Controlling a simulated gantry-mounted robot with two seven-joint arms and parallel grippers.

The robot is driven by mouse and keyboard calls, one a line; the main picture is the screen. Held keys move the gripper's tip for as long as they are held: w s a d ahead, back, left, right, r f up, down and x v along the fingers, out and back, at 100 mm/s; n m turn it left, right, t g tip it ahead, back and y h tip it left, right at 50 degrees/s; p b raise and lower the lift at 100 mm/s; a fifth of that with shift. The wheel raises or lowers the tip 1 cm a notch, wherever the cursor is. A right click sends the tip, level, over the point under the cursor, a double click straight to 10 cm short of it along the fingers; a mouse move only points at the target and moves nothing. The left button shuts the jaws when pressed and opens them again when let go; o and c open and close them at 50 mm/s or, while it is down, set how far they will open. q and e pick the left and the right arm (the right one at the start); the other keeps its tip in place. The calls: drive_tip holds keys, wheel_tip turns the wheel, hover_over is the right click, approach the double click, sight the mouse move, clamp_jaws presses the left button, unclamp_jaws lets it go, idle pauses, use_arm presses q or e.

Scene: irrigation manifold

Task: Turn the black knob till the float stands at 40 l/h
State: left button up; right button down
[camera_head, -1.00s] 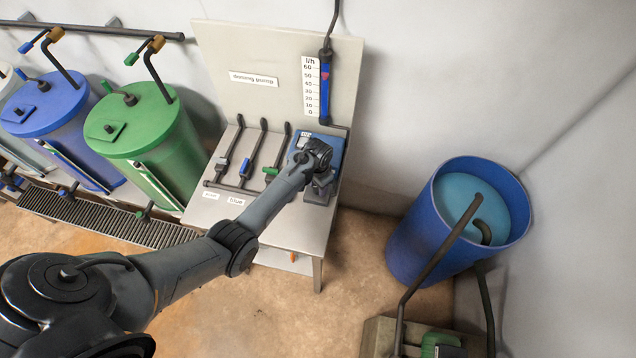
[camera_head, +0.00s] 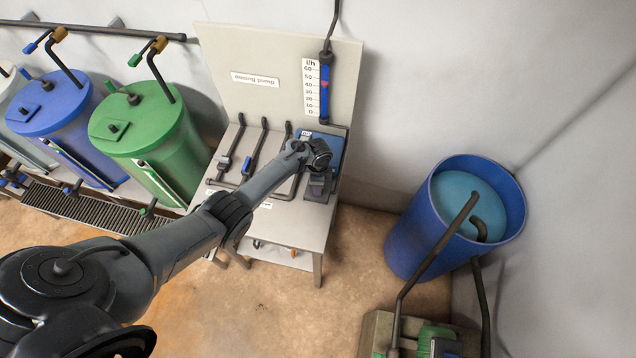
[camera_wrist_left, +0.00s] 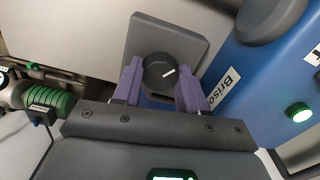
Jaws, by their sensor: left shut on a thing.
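In the left wrist view the round black knob (camera_wrist_left: 158,74) with a white pointer line sits on a dark grey plate (camera_wrist_left: 196,42). The line points up and to the right. My left gripper (camera_wrist_left: 160,66) is shut on the knob, one purple finger on each side. In the head view my wrist hides the knob and my left gripper's fingers. The flow tube (camera_head: 324,98) stands on the upright panel beside a white l/h scale (camera_head: 311,88). My right gripper is not in view.
A blue box (camera_head: 329,147) stands next to the knob; it also shows in the wrist view (camera_wrist_left: 262,62). Pipes with valve handles (camera_head: 247,165) lie left of my arm. Green (camera_head: 140,128) and blue tanks stand left, an open blue barrel (camera_head: 412,235) right.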

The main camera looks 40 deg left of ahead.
use_arm(q)
drive_tip(key=shift+m, duration=0.4)
drive_tip(key=o, duration=1.1)
drive_tip(key=shift+c, duration=0.2)
drive_tip(key=shift+r, duration=0.1)
drive_tip(key=shift+r, duration=0.25)
wheel_tip(320, 180, up, 10)
drive_tip(key=p, duration=0.3)
